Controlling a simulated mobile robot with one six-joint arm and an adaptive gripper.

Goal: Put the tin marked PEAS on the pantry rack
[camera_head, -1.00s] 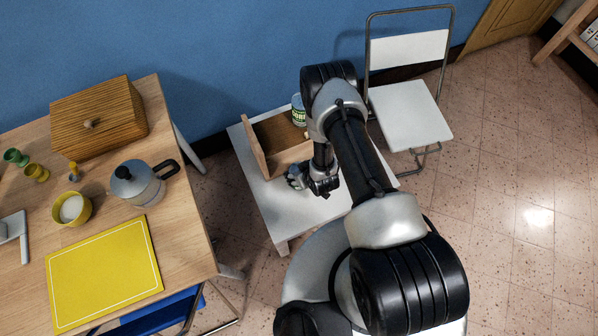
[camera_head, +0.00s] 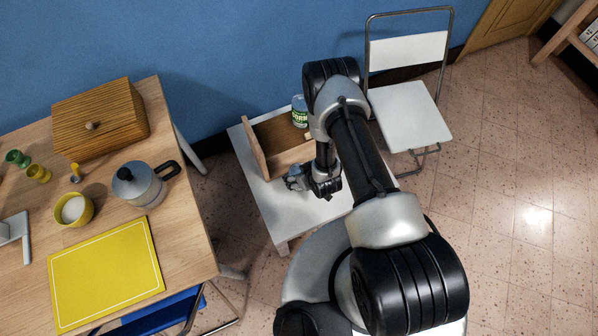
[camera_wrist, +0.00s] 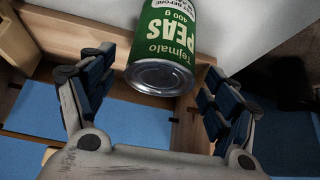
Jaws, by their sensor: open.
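The green PEAS tin (camera_wrist: 165,40) is in the wrist view, between and just beyond the fingers of my gripper (camera_wrist: 158,92). Its round metal end faces my palm; its far end is cut off by the frame's top. My gripper is open, with a gap beside the tin on each side. In the head view my gripper (camera_head: 312,184) is low over the white table, at the near side of the wooden rack (camera_head: 255,150). I cannot make out the PEAS tin there. In the wrist view, the rack's wood (camera_wrist: 75,33) runs behind the tin.
The low white table (camera_head: 262,196) has bare space in front. A wooden table (camera_head: 190,232) at left holds a pot (camera_head: 140,190) and a wooden box (camera_head: 100,130). A white chair (camera_head: 410,115) stands right.

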